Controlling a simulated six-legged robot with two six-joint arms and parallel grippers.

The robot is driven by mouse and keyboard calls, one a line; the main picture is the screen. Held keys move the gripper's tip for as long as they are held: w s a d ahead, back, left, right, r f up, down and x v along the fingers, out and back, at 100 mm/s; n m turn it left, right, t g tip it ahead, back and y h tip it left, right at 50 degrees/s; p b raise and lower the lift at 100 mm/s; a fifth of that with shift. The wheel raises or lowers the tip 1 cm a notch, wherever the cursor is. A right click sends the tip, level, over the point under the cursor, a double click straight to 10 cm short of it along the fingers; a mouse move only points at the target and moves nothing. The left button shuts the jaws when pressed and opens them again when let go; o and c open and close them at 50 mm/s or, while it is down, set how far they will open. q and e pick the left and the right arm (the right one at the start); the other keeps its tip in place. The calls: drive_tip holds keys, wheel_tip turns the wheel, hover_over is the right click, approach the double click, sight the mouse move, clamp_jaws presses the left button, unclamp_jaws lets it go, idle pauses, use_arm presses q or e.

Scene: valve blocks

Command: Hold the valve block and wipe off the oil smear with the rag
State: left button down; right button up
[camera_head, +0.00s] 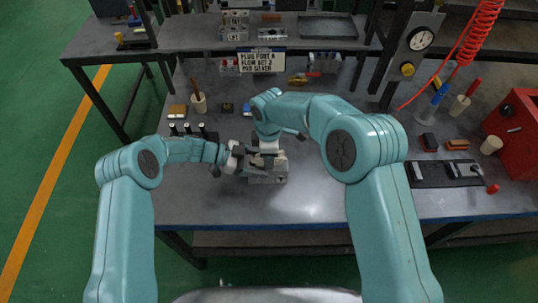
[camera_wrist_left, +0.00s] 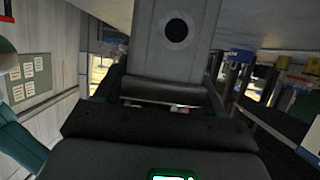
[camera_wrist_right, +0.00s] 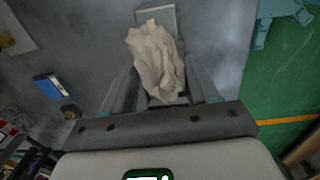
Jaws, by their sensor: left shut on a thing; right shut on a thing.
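The grey metal valve block (camera_head: 268,178) stands on the table in the head view. My left gripper (camera_head: 250,160) reaches it from the left and is shut on it. In the left wrist view the block (camera_wrist_left: 192,57) shows a dark round port between the jaws. My right gripper (camera_head: 268,150) comes down from above, over the block. In the right wrist view it is shut on a crumpled cream rag (camera_wrist_right: 157,62). The rag lies over much of the block, whose end (camera_wrist_right: 158,16) shows beyond it. I cannot make out the oil smear; the rag and grippers hide part of the block.
A dark mat (camera_head: 430,177) with metal parts and a red box (camera_head: 512,125) are at right. The front table is clear.

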drive_tip(key=shift+r, duration=2.8)
drive_tip(key=shift+f, duration=3.2)
drive_tip(key=shift+f, duration=0.35)
